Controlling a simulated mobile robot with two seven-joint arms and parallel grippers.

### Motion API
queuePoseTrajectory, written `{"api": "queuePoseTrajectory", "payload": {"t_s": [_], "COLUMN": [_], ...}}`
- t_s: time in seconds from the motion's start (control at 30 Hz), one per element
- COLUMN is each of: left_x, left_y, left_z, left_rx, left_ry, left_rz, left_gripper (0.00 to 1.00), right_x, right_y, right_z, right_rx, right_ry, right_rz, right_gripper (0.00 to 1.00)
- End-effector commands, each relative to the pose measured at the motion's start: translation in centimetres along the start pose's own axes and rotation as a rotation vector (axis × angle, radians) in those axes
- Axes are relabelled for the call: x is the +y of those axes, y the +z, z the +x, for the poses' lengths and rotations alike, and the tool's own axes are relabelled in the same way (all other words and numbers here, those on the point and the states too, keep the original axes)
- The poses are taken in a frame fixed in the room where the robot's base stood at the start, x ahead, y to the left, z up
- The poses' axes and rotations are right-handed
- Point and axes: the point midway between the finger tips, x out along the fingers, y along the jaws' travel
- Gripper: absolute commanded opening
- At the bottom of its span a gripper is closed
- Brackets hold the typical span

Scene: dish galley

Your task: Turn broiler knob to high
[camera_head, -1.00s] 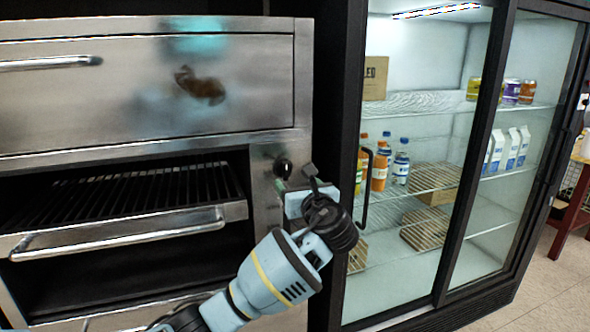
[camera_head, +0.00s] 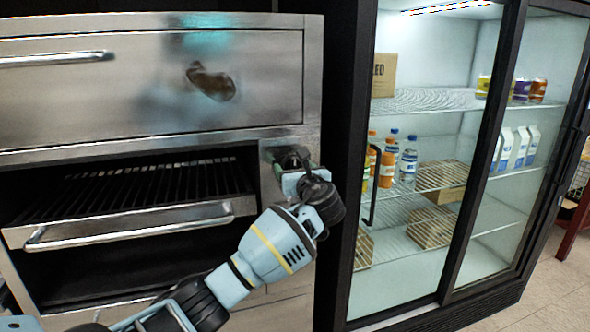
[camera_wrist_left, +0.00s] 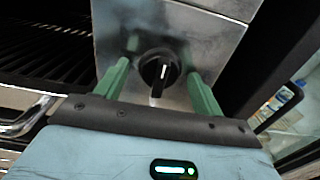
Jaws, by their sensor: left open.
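The broiler knob is round and black with a white pointer line, and shows clearly in the left wrist view (camera_wrist_left: 158,70) on a steel panel. In that view the pointer line stands near upright. My left gripper (camera_wrist_left: 160,85) is open, with one green finger on each side of the knob; I cannot tell whether either touches it. In the head view my left gripper (camera_head: 296,166) is at the broiler's (camera_head: 150,85) right front panel and mostly hides the knob. My right gripper is not in view.
A broiler rack with a bar handle (camera_head: 130,232) juts out left of my left gripper. A glass-door fridge (camera_head: 430,200) with bottles and cartons stands close on the right, its black vertical handle (camera_head: 373,185) near my wrist.

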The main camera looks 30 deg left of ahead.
Motion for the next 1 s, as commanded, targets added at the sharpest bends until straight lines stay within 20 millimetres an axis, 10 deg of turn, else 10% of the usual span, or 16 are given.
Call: {"api": "queuePoseTrajectory", "payload": {"t_s": [0.17, 0.5, 1.0], "left_x": [0.01, 0.0, -0.03], "left_y": [0.01, 0.01, 0.0], "left_z": [-0.01, -0.03, -0.06], "left_rx": [0.0, 0.0, 0.0], "left_ry": [0.0, 0.0, 0.0], "left_rz": [0.0, 0.0, -0.162], "left_gripper": [0.66, 0.24, 0.24], "right_x": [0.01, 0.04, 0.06], "right_y": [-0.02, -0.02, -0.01], "right_z": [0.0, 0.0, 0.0], "right_rx": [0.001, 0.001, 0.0], "right_ry": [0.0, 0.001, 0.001], "right_rz": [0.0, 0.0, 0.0], "right_gripper": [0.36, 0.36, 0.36]}}
